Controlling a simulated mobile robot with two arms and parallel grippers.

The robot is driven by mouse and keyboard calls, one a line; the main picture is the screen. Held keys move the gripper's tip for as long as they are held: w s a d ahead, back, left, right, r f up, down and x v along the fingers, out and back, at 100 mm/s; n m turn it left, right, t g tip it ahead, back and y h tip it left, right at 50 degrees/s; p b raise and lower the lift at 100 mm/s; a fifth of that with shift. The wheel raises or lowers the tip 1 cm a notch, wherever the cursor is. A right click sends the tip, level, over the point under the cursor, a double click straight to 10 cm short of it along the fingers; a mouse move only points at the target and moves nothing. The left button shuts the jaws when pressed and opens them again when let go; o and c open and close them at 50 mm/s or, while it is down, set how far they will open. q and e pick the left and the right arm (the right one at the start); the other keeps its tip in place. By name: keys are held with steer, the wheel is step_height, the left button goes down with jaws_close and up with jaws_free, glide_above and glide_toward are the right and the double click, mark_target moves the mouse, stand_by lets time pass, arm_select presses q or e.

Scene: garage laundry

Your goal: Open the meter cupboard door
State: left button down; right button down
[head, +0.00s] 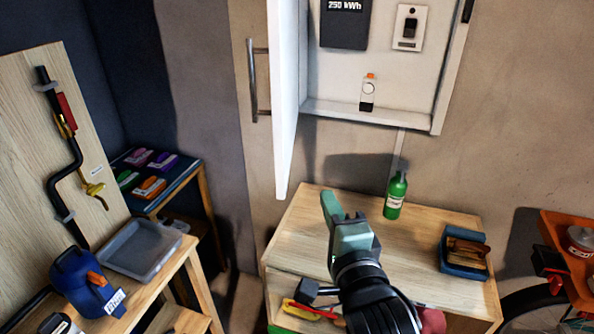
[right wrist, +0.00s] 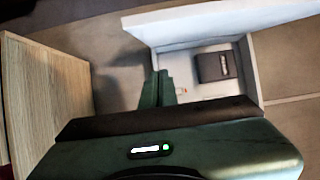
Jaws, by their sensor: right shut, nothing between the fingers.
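The meter cupboard (head: 370,107) hangs on the wall at the top of the head view. Its white door (head: 287,100) stands swung open to the left, seen nearly edge-on, with a long metal handle (head: 252,80) on its far left side. Inside are a dark meter (head: 345,25), a switch (head: 409,28) and a small white item with an orange top (head: 368,92). My right gripper (head: 328,205) is shut and empty, below and right of the door's lower edge, apart from it. The right wrist view also shows the open cupboard (right wrist: 245,75) past the fingers (right wrist: 157,85). My left gripper is not in view.
A wooden table (head: 310,228) stands under the cupboard, with a green bottle (head: 396,195) and a blue tray (head: 462,268) on it. A bench with a grey tray (head: 140,248) and a blue jug (head: 80,280) is at left. An orange rack (head: 572,245) is at right.

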steer(key=w+a+p, duration=0.5)
steer(key=w, duration=0.5)
steer(key=shift+a, duration=0.4)
